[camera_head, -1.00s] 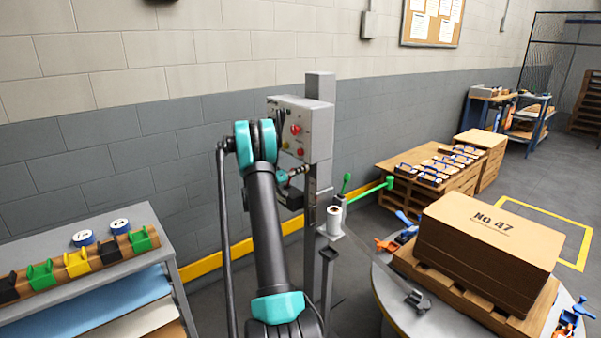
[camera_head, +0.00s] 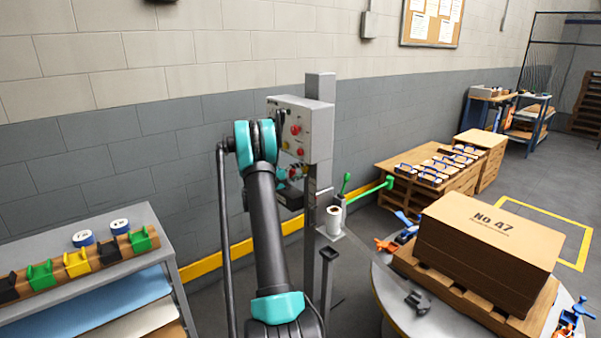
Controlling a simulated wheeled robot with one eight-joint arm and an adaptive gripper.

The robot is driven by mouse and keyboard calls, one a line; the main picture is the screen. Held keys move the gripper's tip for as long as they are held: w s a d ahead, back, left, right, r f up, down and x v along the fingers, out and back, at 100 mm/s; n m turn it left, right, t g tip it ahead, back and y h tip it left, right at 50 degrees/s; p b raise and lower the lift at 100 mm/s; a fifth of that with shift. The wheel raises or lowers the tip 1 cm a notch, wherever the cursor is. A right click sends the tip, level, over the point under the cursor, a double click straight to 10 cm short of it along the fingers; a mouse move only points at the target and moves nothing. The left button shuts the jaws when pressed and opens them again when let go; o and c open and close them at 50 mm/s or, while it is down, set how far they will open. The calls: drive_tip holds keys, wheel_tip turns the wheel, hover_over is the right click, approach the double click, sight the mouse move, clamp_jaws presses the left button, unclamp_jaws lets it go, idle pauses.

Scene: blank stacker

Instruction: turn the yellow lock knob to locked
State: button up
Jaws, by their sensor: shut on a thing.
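The grey control box (camera_head: 301,124) with red buttons is fixed to an upright grey post (camera_head: 320,88) behind my arm. My gripper (camera_head: 293,174) is partly visible just below the box, beside the post, with my dark and teal arm in front of it. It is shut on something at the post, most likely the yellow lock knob. The fingertips and the knob are hidden, so I cannot see the knob's angle or its locked mark.
A shelf (camera_head: 150,222) with coloured holders and tape rolls stands at left. A white cup (camera_head: 333,220) and a green lever (camera_head: 372,188) are right of the post. A round table (camera_head: 386,305) carries stacked cardboard (camera_head: 487,245) at right. Pallets stand along the wall.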

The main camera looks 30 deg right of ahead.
drive_tip(key=shift+n, duration=1.1)
drive_tip(key=o, duration=1.1)
drive_tip(key=shift+o, duration=0.2)
drive_tip(key=a, duration=1.2)
drive_tip(key=shift+s, duration=0.45)
drive_tip(key=shift+a, duration=0.1)
